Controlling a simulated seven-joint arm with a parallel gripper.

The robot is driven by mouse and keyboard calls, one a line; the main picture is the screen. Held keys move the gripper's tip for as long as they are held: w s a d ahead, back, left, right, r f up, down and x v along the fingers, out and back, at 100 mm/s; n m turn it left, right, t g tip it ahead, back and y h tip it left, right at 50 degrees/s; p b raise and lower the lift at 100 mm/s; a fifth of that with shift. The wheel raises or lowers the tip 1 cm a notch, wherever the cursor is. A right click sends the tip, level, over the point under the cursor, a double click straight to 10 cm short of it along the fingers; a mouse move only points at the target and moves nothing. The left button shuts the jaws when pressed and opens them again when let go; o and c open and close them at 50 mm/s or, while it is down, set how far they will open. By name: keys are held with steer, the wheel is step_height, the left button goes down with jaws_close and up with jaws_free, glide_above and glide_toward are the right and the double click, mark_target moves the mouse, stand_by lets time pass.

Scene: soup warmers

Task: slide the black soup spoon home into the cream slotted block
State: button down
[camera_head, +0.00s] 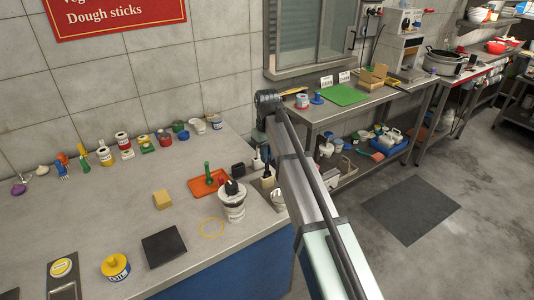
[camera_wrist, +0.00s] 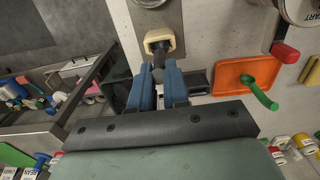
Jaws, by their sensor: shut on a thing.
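The cream slotted block (camera_wrist: 174,42) stands on a grey plate near the top of the wrist view, its dark opening facing my gripper. In the head view the block (camera_head: 268,183) is near the right counter edge, partly hidden by my arm. My gripper (camera_wrist: 158,80) has blue fingers, shut on the black soup spoon (camera_wrist: 158,62). Only a short dark part of the spoon shows between the fingers and the block. It lines up with the opening in the wrist view; I cannot tell how far it is inside.
An orange tray (camera_wrist: 232,70) with a green spoon (camera_wrist: 258,93) lies beside the gripper. The counter's edge drops off close by, with a steel shelf table (camera_head: 340,112) beyond.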

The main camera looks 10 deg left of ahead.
mark_target(267, 168)
steer(key=shift+f, duration=1.65)
steer(key=c, duration=1.1)
jaws_free()
step_height(267, 168, up, 14)
steer(key=shift+f, duration=0.1)
